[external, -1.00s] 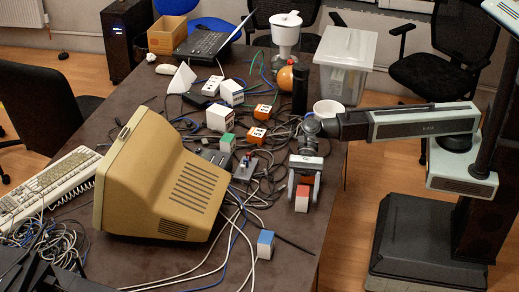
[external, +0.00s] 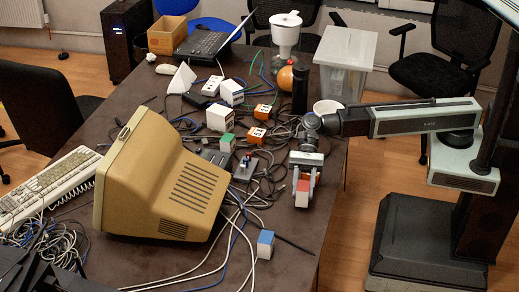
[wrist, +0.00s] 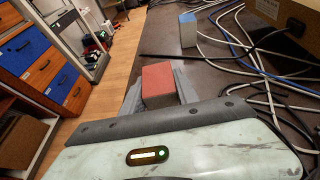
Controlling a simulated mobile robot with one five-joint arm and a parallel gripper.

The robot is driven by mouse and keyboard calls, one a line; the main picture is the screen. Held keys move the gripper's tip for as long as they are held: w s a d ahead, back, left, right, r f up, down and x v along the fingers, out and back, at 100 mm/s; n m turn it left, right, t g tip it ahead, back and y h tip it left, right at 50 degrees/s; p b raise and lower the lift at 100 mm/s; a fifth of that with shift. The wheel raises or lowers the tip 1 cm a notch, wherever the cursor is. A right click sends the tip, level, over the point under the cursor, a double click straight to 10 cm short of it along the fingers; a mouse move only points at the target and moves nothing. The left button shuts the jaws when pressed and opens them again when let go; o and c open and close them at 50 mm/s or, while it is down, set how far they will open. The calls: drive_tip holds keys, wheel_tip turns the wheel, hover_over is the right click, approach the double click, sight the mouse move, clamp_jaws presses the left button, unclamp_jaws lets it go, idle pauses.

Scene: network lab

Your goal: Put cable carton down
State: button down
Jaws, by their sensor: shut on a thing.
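The cable carton appears to be the small box with a red face (external: 302,187) and paler sides, near the table's right edge. My gripper (external: 304,181) is shut on it, with one finger at each side. In the wrist view the red face of the carton (wrist: 158,85) shows between the grey fingers of my gripper (wrist: 160,90).
A blue-topped box (external: 265,244) stands in front and to the left on the dark table (external: 285,270). Tangled cables (external: 262,190) and a beige monitor (external: 165,190) lie to the left. The table's front right part is mostly clear.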

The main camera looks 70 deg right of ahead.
sight(303, 185)
wheel_tip(303, 185, up, 8)
drive_tip(key=p, duration=0.6)
drive_tip(key=shift+p, duration=0.35)
drive_tip(key=shift+m+t, duration=0.7)
drive_tip(key=shift+t, duration=0.1)
drive_tip(key=d+f+b, duration=0.2)
drive_tip(key=s+d+f+b, duration=0.1)
drive_tip(key=d+f+b, duration=0.2)
drive_tip(key=shift+d+f+b, duration=0.2)
drive_tip(key=shift+f+b, duration=0.05)
drive_tip(key=shift+b, duration=0.05)
drive_tip(key=w+a, duration=0.3)
drive_tip(key=w, duration=0.1)
drive_tip(key=w+a, duration=0.3)
drive_tip(key=w, duration=0.1)
drive_tip(key=w+a+f+b, duration=0.1)
drive_tip(key=w+a, duration=0.2)
drive_tip(key=w, duration=0.1)
drive_tip(key=shift+w, duration=0.25)
drive_tip(key=f+b, duration=0.4)
drive_tip(key=shift+w+a, duration=0.2)
drive_tip(key=shift+w, duration=0.05)
drive_tip(key=shift+r, duration=0.25)
drive_tip(key=shift+f, duration=0.25)
drive_tip(key=c, duration=0.9)
unclamp_jaws()
drive_tip(key=shift+r, duration=0.1)
